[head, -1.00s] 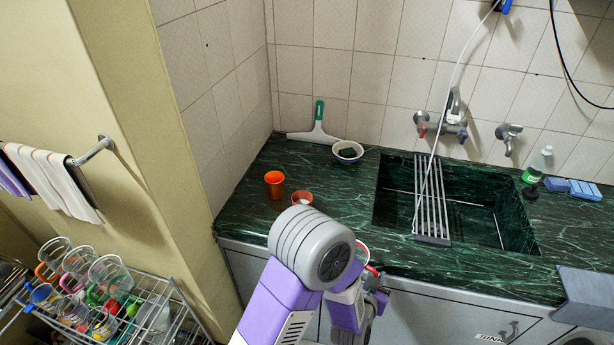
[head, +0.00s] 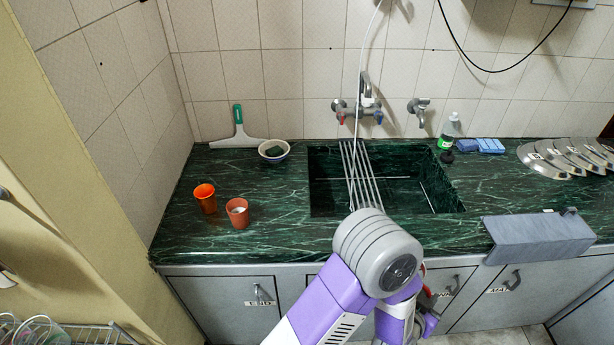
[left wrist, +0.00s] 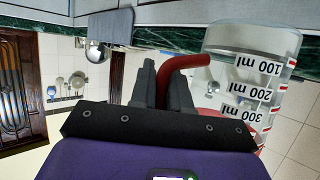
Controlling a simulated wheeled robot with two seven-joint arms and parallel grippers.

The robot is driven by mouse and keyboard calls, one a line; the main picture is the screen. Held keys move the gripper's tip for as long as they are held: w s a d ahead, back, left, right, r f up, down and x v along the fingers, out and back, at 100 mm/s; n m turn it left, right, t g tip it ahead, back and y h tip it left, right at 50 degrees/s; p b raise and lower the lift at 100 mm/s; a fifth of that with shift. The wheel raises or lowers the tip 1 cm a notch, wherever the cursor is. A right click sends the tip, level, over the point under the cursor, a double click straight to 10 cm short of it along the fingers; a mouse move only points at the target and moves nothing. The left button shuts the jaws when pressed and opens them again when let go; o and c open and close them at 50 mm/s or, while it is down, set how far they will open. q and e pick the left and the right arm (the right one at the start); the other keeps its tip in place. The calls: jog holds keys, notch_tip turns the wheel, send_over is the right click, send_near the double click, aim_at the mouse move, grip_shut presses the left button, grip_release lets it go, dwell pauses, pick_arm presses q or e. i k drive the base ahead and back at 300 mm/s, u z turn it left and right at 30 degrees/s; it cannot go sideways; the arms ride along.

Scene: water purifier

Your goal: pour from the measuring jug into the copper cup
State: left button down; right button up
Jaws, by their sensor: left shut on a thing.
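My left gripper (left wrist: 163,88) is shut on the red handle of the clear measuring jug (left wrist: 255,75), seen in the left wrist view with its ml marks upside down in the picture. In the head view my left arm hides most of the gripper and jug, low in front of the cabinets. Two cups stand upright on the counter at the left: a bright orange one (head: 204,197) and a brownish, copper-coloured one (head: 237,216) with something pale inside. The gripper is to the right of both cups and apart from them. My right gripper is out of view.
The green marble counter (head: 285,235) holds a sink with a rack (head: 361,175), a bowl (head: 273,151) and a squeegee (head: 238,132). A bottle (head: 448,130), blue sponges (head: 480,146) and lids (head: 560,155) are at the right. The counter right of the cups is clear.

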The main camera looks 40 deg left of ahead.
aim_at(205, 194)
jog(key=z, duration=0.6)
jog(key=k, duration=1.1)
jog(key=u, duration=1.15)
jog(key=i, duration=0.3)
jog(key=z, duration=0.05)
